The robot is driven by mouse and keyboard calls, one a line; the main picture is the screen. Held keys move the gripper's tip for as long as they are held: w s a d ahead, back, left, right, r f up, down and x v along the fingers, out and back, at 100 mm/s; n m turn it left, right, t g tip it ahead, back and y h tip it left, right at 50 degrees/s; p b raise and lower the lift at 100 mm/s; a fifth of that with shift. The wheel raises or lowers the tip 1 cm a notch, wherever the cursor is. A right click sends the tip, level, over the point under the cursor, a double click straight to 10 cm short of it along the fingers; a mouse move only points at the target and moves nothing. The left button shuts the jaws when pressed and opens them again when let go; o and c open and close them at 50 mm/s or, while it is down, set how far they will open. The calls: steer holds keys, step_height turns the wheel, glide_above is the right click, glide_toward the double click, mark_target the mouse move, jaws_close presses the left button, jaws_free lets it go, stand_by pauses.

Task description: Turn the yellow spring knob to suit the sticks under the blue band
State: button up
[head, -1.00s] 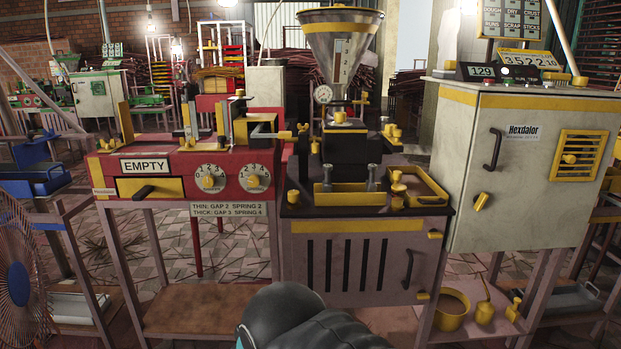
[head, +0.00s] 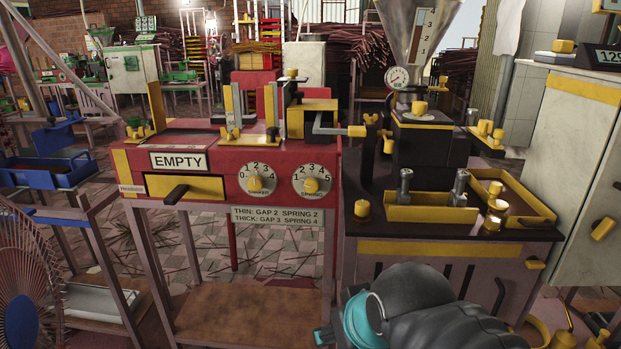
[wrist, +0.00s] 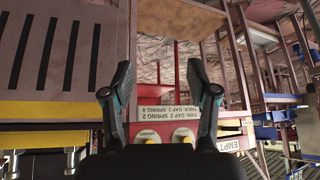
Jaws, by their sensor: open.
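The yellow spring knob (head: 311,185) is the right one of two dials on the red machine's front (head: 225,165); its scale runs 1 to 5. I cannot read its setting for sure. The gap knob (head: 256,184) is to its left. A plate (head: 277,216) below reads thin: gap 2, spring 2; thick: gap 3, spring 4. In the upside-down wrist view, the spring knob (wrist: 147,136) shows left of the gap knob. My gripper (wrist: 159,72) is open and empty, apart from the knobs. I cannot make out sticks under a blue band.
A drawer (head: 185,188) with a dark handle sits under an EMPTY sign. A dark-topped extruder (head: 455,215) with yellow trays stands close on the right. A fan (head: 22,285) and a blue tray (head: 45,175) are at left. A brown shelf (head: 250,308) lies below the machine.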

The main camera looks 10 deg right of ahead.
steer(key=w+a+r+n+t+y, duration=0.2)
steer(key=w+a, duration=0.3)
steer(key=w, duration=0.1)
steer(key=m+t+h+b, duration=0.2)
steer(key=m+t+h, duration=0.1)
steer(key=t+h, duration=0.5)
glide_toward(310, 186)
steer(key=b+x, duration=0.2)
steer(key=x, duration=0.7)
steer(key=shift+w+d, duration=0.15)
steer(key=shift+w, duration=0.15)
steer(key=shift+c, duration=0.3)
jaws_close()
